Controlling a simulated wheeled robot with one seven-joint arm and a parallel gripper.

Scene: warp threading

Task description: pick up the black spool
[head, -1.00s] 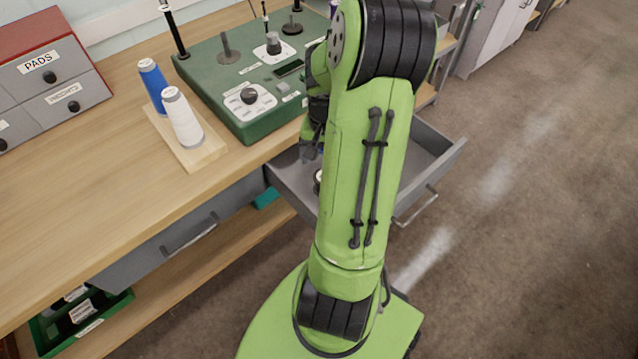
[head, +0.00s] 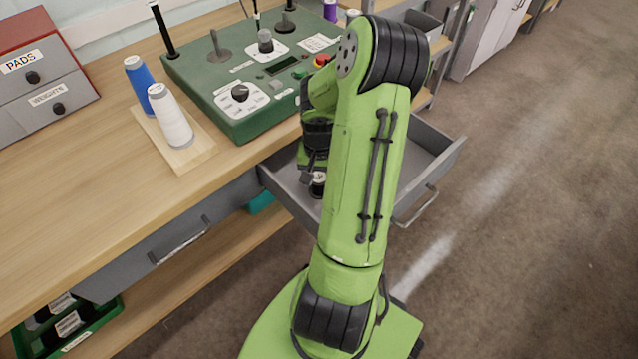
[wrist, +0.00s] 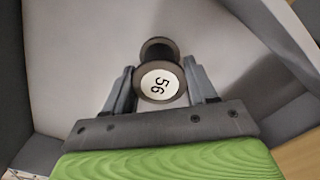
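The black spool (wrist: 159,70) stands in the open grey drawer, with a white top label reading 56. In the head view the spool (head: 318,181) shows near the drawer's left side, partly hidden by my arm. In the wrist view my gripper (wrist: 162,88) is open, with one finger on each side of the spool. Small gaps seem to show between the fingers and the spool; I cannot tell their exact height against it. In the head view my gripper (head: 312,175) is small, low in the drawer and partly hidden.
The drawer (head: 428,152) has raised walls close around my gripper. On the wooden bench (head: 110,200) stand a green machine (head: 235,125) and a wooden base with a white spool (head: 170,118) and a blue spool (head: 141,82). The drawer floor around the black spool looks clear.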

